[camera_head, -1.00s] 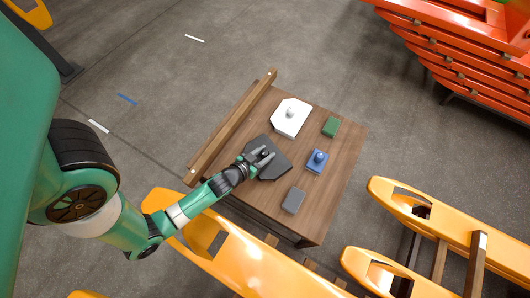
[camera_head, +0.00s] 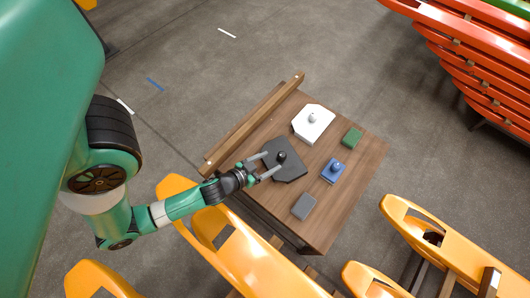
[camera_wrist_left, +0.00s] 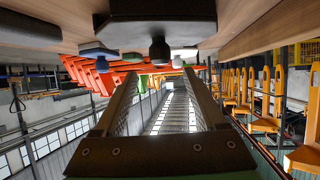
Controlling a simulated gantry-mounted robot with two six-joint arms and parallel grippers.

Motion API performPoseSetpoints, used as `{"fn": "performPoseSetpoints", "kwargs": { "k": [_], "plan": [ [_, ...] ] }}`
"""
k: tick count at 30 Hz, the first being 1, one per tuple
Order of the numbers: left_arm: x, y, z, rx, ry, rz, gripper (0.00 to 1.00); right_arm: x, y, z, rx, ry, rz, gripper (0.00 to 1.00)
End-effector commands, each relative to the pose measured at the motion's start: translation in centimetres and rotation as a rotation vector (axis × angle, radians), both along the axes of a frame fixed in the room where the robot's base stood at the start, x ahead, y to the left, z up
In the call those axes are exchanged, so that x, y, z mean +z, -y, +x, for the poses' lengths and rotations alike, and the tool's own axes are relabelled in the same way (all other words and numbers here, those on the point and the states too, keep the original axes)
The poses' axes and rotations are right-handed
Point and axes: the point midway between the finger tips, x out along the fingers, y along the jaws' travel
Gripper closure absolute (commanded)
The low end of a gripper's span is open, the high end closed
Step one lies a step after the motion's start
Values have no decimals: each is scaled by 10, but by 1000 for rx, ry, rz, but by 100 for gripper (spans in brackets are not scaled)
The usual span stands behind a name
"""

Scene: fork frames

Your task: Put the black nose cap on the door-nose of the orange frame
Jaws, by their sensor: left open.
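The black nose cap (camera_head: 290,172), a flat dark plate with a round black knob (camera_head: 282,156), lies on the wooden table. My left gripper (camera_head: 267,166) is open at the cap's left side, its fingers spread and pointing at the knob, with nothing held. In the left wrist view the cap (camera_wrist_left: 180,12) appears upside down at the top, its knob (camera_wrist_left: 160,50) beyond and between the open fingers (camera_wrist_left: 160,82). Yellow-orange frames (camera_head: 262,262) stand in front of the table; which one is the task's frame I cannot tell. My right gripper is not in view.
The table (camera_head: 345,190) also holds a white plate with a knob (camera_head: 318,128), a green block (camera_head: 352,137), a blue knobbed piece (camera_head: 333,172) and a grey block (camera_head: 303,206). A wooden rail (camera_head: 250,125) runs along its left edge. Red-orange stacked frames (camera_head: 470,60) stand at upper right.

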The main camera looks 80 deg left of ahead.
Motion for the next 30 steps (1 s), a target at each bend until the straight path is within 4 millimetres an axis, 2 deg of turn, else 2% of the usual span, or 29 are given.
{"fn": "performPoseSetpoints", "kwargs": {
  "k": [3,8,22,24,26,29,30],
  "plan": [
    [5,15,-18,-9,-5,0,27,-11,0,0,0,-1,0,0],
    [15,22,-30,-4,-2,1,27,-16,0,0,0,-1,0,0],
    [21,22,-30,0,6,2,27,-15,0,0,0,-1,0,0],
    [29,20,-16,-6,35,10,27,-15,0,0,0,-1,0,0],
    [46,16,10,-16,86,20,27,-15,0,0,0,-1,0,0],
    [101,13,76,-53,227,49,27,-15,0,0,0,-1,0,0],
    [133,15,106,-75,298,60,27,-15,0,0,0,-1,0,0]
  ]
}}
